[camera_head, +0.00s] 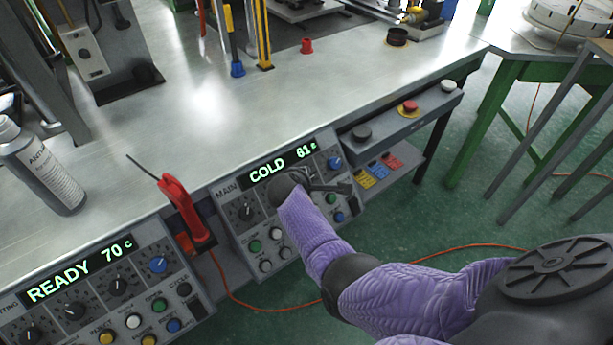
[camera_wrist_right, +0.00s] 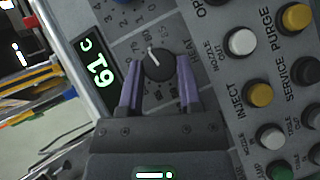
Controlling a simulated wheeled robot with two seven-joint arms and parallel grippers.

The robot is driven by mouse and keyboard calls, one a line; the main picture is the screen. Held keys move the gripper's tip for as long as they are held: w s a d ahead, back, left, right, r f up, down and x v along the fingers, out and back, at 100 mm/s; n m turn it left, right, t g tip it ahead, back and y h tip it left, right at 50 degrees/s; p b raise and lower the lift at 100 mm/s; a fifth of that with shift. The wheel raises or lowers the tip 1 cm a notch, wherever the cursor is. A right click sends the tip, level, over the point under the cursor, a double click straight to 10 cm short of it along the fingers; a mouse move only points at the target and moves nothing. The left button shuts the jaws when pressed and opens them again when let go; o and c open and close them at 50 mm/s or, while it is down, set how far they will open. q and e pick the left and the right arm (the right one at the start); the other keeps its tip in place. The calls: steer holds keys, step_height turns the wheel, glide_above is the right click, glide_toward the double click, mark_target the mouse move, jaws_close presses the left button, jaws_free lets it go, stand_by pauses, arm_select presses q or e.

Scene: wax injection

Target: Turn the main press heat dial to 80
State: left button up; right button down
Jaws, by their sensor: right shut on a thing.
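The main press panel (camera_head: 232,215) is on the bench front, with a lit display (camera_head: 283,160) reading COLD 61 C. In the right wrist view the display (camera_wrist_right: 97,78) shows 61 C beside a round black dial (camera_wrist_right: 157,62) with a white pointer line. HEAT is printed by this dial. My right gripper (camera_wrist_right: 159,72) has its two purple fingers closed on opposite sides of the dial. In the head view my right arm and hand hide this dial and part of the panel. My left gripper is out of view.
A second panel (camera_head: 75,290) at lower left reads READY 70 C. A red-handled tool (camera_head: 180,205) stands between the panels. A spray bottle (camera_head: 45,170) stands on the bench (camera_head: 200,125). A grey box (camera_head: 400,120) with red and black buttons is to the right.

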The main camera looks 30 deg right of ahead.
steer(key=shift+m+g+y, duration=0.3)
steer(key=shift+m+g, duration=0.1)
steer(key=shift+m, duration=0.2)
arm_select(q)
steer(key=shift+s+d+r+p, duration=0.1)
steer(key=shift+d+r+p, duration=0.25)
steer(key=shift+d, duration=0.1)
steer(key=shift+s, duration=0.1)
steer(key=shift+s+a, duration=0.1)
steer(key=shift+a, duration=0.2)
arm_select(e)
steer(key=c, duration=0.6)
jaws_free()
steer(key=shift+d, duration=0.1)
steer(key=o, duration=0.3)
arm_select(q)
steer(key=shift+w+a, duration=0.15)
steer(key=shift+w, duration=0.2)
